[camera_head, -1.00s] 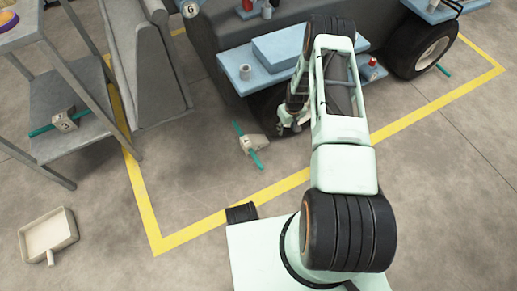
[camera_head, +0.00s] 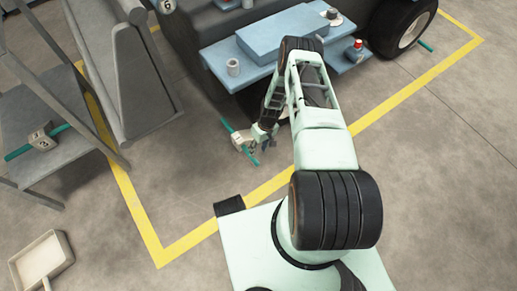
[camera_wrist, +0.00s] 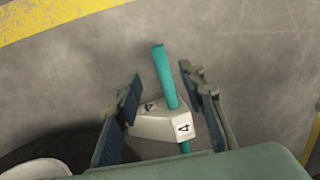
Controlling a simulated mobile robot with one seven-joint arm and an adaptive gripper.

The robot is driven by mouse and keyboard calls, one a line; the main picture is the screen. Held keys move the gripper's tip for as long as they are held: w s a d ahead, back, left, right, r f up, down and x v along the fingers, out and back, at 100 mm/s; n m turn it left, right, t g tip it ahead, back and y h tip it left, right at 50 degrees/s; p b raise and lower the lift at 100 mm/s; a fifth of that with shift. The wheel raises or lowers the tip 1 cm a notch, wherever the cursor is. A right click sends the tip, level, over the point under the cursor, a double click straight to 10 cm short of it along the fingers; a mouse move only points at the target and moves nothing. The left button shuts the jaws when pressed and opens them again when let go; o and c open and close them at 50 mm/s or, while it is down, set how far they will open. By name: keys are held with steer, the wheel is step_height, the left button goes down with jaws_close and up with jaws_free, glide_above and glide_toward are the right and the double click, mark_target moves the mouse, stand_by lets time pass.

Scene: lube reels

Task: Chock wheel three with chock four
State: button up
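Chock four (camera_wrist: 160,122), a pale wedge with a teal rod and a "4" on its face, lies on the floor. It also shows in the head view (camera_head: 239,139), left of my gripper and partly covered by it. My gripper (camera_wrist: 168,85) is open, with one finger on each side of the chock and visible gaps between; it also shows in the head view (camera_head: 262,145). I cannot tell the fingers' height above the floor. A dark tyre-like curve (camera_wrist: 75,148) shows at lower left in the wrist view. No wheel number is readable, so I cannot identify wheel three.
A large vehicle tyre (camera_head: 400,28) stands at upper right. A blue step (camera_head: 218,72) carries a cup and a red-capped bottle. A grey shelf (camera_head: 65,160) at left bears a chock marked 3 (camera_head: 42,139). A dustpan (camera_head: 42,262) lies at lower left.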

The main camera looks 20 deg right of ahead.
mark_target(256, 160)
steer(key=f+b, duration=0.1)
steer(key=f, duration=0.2)
steer(key=a+f+b, duration=0.1)
steer(key=f, duration=0.3)
steer(key=a+f+b, duration=0.1)
steer(key=f+b, duration=0.1)
steer(key=f, duration=0.1)
steer(key=shift+s+f, duration=0.3)
steer(key=shift+s, duration=0.05)
steer(key=shift+c, duration=0.7)
jaws_close()
